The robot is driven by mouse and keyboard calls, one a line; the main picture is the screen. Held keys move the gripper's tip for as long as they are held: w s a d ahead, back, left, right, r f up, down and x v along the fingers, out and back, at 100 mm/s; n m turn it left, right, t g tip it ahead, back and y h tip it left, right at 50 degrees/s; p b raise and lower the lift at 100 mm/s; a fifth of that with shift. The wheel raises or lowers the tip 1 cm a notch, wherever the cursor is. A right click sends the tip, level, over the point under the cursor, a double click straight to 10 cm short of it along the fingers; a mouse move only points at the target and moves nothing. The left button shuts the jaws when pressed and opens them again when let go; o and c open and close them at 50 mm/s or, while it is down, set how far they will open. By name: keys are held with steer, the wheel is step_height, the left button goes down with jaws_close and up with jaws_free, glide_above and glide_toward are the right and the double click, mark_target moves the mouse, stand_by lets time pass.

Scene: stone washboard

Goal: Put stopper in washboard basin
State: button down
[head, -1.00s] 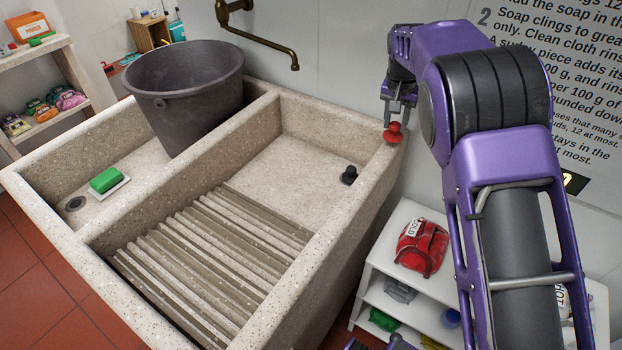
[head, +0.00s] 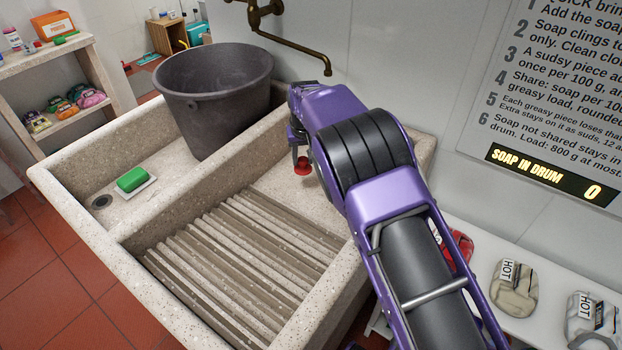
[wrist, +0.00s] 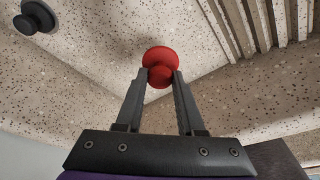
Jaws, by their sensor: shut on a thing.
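My gripper (head: 301,160) is shut on a red stopper (head: 303,167), holding it by its narrow part. In the wrist view the red stopper (wrist: 160,54) sits between the two fingertips, its wide disc facing away from my gripper. It hangs over the flat floor of the washboard basin (head: 304,205), beyond the ridges (head: 225,255). A black knob on a round base (wrist: 36,16) stands on the basin floor in the wrist view, apart from the red stopper. My arm hides it in the head view.
A grey bucket (head: 213,100) stands in the left basin, which has a drain (head: 102,202) and a green soap (head: 132,179) on a dish. A brass tap (head: 295,48) reaches over from the wall. A white shelf (head: 490,255) with bundles stands at right.

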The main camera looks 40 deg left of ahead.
mark_target(304, 171)
step_height(304, 171, down, 7)
steer(key=shift+f+b, duration=0.2)
steer(key=shift+b, duration=0.1)
steer(key=shift+f, duration=0.15)
steer(key=c, duration=0.5)
jaws_free()
steer(key=shift+r, duration=0.5)
steer(key=p+v, duration=0.1)
steer(key=v, duration=1)
steer(key=shift+r, duration=0.15)
